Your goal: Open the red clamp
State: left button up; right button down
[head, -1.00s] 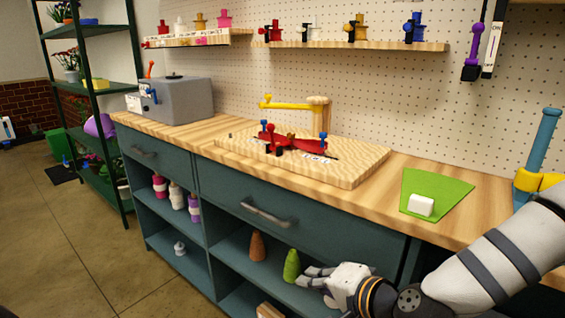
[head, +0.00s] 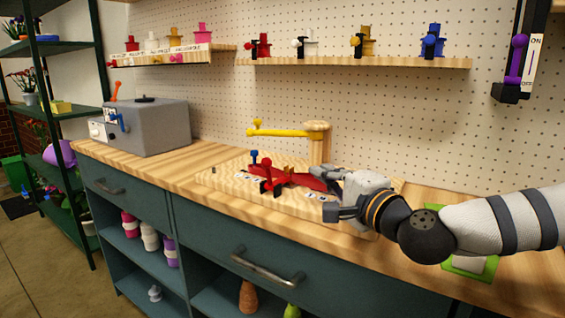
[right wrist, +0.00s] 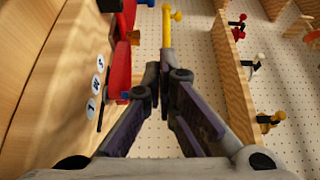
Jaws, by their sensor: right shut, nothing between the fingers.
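The red clamp (head: 290,177) lies on a raised wooden board (head: 235,185) on the bench. It has a long red body, an upright red-knobbed lever (head: 267,172) and a blue knob (head: 253,156) at its left. My right gripper (head: 332,194) is over the board's right part, beside the clamp's right end, and hides that end. In the right wrist view the gripper (right wrist: 165,85) is shut and empty. My left gripper is out of view.
A yellow arm on a wooden post (head: 318,145) stands behind the board. A grey box (head: 150,125) is at the bench's left. A shelf (head: 350,63) with coloured fittings hangs above. A green mat (head: 492,268) lies partly behind my right forearm.

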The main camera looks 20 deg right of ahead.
jog(key=shift+w, duration=0.3)
jog(key=w, duration=0.3)
jog(key=w+a+b, duration=0.1)
jog(key=w, duration=0.4)
jog(key=shift+w+a+f, duration=0.15)
jog(key=shift+w+a, duration=0.05)
jog(key=shift+w, duration=0.15)
jog(key=a, duration=0.3)
jog(key=shift+s+r+p, duration=0.3)
jog(key=shift+s+r, duration=0.05)
jog(key=shift+s, duration=0.05)
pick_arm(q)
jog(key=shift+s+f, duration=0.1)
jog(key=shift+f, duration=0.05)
pick_arm(e)
jog(key=shift+s+a+f, duration=0.2)
jog(key=shift+a, duration=0.1)
